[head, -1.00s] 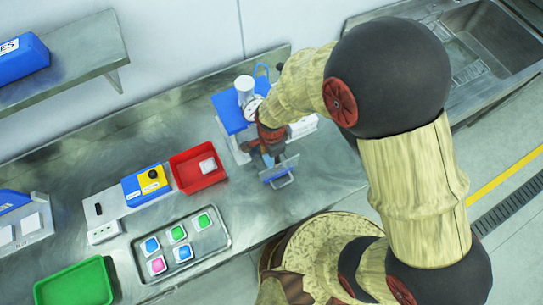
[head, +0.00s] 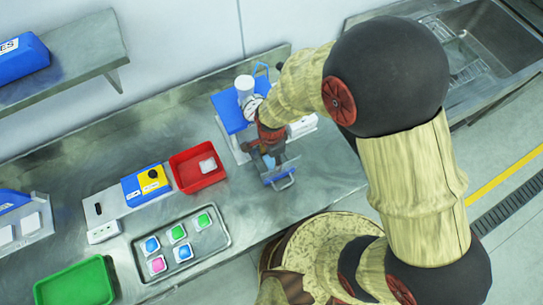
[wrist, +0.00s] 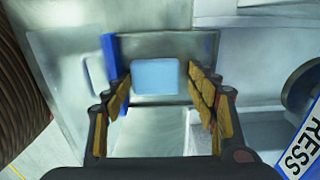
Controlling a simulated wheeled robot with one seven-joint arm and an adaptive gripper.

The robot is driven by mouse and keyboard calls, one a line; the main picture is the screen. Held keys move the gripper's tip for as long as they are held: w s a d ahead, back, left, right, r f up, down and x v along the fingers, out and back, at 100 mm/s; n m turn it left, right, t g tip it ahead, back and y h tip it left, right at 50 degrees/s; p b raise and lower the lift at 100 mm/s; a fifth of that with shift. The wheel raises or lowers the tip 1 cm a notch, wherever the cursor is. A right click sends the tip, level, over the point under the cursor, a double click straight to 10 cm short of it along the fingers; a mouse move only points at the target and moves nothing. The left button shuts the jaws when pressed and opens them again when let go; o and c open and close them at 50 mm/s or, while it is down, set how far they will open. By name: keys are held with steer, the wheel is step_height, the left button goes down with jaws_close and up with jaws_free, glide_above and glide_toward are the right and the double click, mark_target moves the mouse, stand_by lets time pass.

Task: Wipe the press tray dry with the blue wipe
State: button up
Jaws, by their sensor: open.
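The press (head: 228,112) is blue and white and stands at the back of the bench, with part of it hidden by my arm. The press tray (head: 276,176) juts out at its front with a blue front edge. In the wrist view the tray (wrist: 180,45) is grey, with its blue edge (wrist: 109,62) on the left. A flat light blue square, which looks like the blue wipe (wrist: 157,77), lies in it. My gripper (wrist: 160,95) is open above the tray, with the square seen between its fingers. In the head view my gripper (head: 270,150) partly hides the tray, and the square cannot be made out.
Left of the press are a red bin (head: 183,184) holding a white item, a metal tray (head: 218,246) with several coloured pads, a blue and yellow control box (head: 140,186) and a green tray (head: 72,290). A sink (head: 480,50) is at the upper right.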

steer(key=shift+r+p, duration=0.35)
steer(key=shift+r, duration=0.05)
steer(key=shift+c, duration=0.3)
steer(key=shift+f, duration=0.1)
steer(key=c, duration=1.3)
steer(key=shift+d, duration=0.1)
steer(key=shift+w+d, duration=0.45)
steer(key=shift+d, duration=0.35)
steer(key=shift+s+a+r, duration=0.1)
steer(key=shift+s+a, duration=0.4)
steer(key=shift+a, duration=0.4)
steer(key=shift+s+a+r, duration=0.1)
steer(key=shift+s+a, duration=0.4)
steer(key=shift+a, duration=0.4)
steer(key=shift+w+d+f, duration=0.1)
steer(key=shift+w+d, duration=0.45)
steer(key=shift+d, duration=0.3)
steer(key=shift+w+d, duration=0.5)
steer(key=shift+d, duration=0.35)
steer(key=shift+s+a+f, duration=0.1)
steer(key=shift+s+a, duration=0.45)
steer(key=shift+a, duration=0.3)
steer(key=shift+s+a+f, duration=0.1)
steer(key=shift+s+a, duration=0.45)
steer(key=shift+a, duration=0.25)
